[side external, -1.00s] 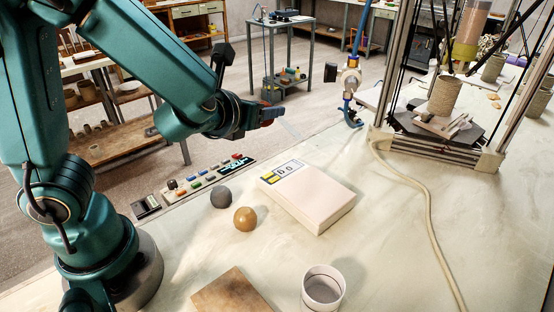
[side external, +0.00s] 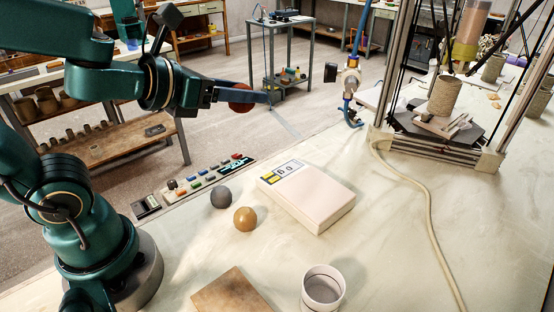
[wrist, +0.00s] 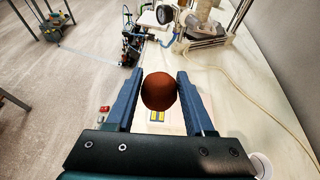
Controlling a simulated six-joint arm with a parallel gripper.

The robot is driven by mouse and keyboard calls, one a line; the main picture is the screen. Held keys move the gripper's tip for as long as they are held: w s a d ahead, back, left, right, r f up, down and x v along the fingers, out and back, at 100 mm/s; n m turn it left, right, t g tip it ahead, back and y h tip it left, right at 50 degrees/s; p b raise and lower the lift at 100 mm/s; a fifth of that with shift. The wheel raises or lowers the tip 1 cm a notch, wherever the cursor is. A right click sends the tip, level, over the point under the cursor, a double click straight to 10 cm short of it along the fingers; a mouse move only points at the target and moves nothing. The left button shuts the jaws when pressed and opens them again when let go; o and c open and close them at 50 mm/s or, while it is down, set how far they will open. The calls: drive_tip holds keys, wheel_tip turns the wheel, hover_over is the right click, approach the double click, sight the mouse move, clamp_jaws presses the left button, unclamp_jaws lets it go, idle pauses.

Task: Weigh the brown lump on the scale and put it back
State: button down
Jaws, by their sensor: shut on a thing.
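My gripper (side external: 258,95) is shut on a round reddish-brown lump (side external: 240,98) and holds it high above the bench. In the wrist view the lump (wrist: 158,92) sits between the two blue fingers. The scale (side external: 315,200) is a pale flat slab on the bench, with a display (side external: 283,172) at its far left corner; its top is bare. In the wrist view the lump hides most of the scale, and part of its display (wrist: 156,116) shows below the lump. An ochre ball (side external: 245,219) and a dark grey ball (side external: 221,197) rest on the bench left of the scale.
A brown board (side external: 230,292) and a white cup (side external: 323,288) stand near the front. A control panel (side external: 208,181) lies along the bench's left edge. A delta printer (side external: 440,150) stands at the back right, with a pale hose (side external: 425,200) running forward.

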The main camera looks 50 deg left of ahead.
drive_tip(key=shift+d+f+m+h, duration=0.25)
drive_tip(key=shift+d+m+h, duration=0.15)
drive_tip(key=shift+d+h, duration=0.1)
drive_tip(key=d+h, duration=0.1)
drive_tip(key=d, duration=0.6)
drive_tip(key=s+a+f+n+g+y, duration=0.3)
drive_tip(key=a+f+n+g+y, duration=0.35)
drive_tip(key=n+y, duration=0.65)
drive_tip(key=s+d+f+n+g+h, duration=0.15)
drive_tip(key=s+f+n+g, duration=0.25)
drive_tip(key=s+n+g, duration=0.75)
drive_tip(key=w+d+f+n+g+h, duration=0.1)
drive_tip(key=w+d+n+g+h, duration=0.4)
drive_tip(key=d+n+g+h, duration=0.75)
drive_tip(key=shift+w+a+f+n+t+h, duration=0.4)
drive_tip(key=shift+w+f+n+t+h, duration=0.25)
drive_tip(key=shift+f+n+t+h, duration=0.65)
drive_tip(key=shift+w+a+f+n+t+h, duration=0.35)
drive_tip(key=shift+w+f+n+t+h, duration=0.3)
drive_tip(key=shift+f+n+t+h, duration=0.65)
drive_tip(key=shift+w+a+f+n+t+h, duration=0.4)
drive_tip(key=shift+w+f+n+t+h, duration=0.25)
drive_tip(key=shift+f+n+t+h, duration=0.65)
